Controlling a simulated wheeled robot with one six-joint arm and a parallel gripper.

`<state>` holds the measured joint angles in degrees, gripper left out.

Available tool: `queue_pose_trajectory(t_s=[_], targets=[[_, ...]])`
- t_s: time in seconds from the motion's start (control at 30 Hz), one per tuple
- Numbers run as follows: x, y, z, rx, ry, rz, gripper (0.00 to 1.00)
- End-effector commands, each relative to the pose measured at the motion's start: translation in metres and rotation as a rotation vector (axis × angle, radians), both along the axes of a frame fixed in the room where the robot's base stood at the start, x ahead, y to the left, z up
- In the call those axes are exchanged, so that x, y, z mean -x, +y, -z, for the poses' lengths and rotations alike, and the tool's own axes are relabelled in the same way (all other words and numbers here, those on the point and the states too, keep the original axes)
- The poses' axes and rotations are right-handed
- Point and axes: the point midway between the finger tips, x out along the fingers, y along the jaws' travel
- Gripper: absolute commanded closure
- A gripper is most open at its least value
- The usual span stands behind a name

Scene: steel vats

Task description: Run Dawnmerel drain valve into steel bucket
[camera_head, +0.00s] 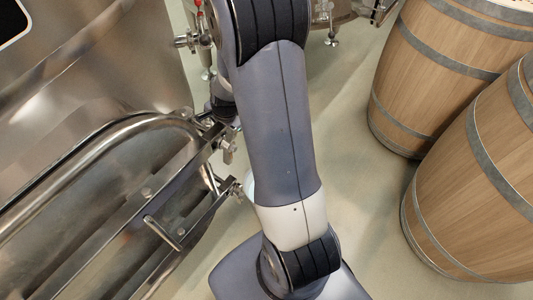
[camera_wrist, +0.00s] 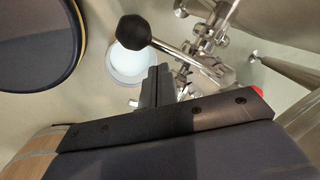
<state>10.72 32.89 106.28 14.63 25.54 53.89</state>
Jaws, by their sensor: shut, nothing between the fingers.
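My gripper (camera_wrist: 156,84) is shut and empty in the wrist view. Just beyond its fingertips, a black ball knob (camera_wrist: 133,30) sits on the end of a metal lever that runs right to steel valve fittings (camera_wrist: 197,48). I cannot tell whether the fingers touch the lever. Below the knob, a round bucket (camera_wrist: 112,68) with a pale interior stands on the floor, partly hidden by the knob and gripper. In the head view my arm hides the gripper and most of the area around the valve. No name is readable on the vat (camera_head: 90,70).
The vat's door frame and clamps (camera_head: 228,150) jut out left of my arm. A small valve with a red part (camera_head: 198,5) is on the vat further back. Two wooden barrels (camera_head: 440,70) (camera_head: 480,190) stand at right. Bare floor (camera_head: 365,195) lies between.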

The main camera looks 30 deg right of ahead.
Motion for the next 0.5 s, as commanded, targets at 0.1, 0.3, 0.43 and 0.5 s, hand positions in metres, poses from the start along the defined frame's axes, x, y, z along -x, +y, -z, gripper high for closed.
queue_pose_trajectory(t_s=[0.1,0.3,0.43,0.5], targets=[[0.002,-0.003,0.000,0.000,0.000,0.001,1.00],[0.005,-0.003,-0.014,0.000,-0.001,0.000,1.00],[0.008,-0.004,-0.027,0.000,-0.001,0.001,1.00],[0.010,-0.004,-0.034,0.000,-0.001,0.001,1.00]])
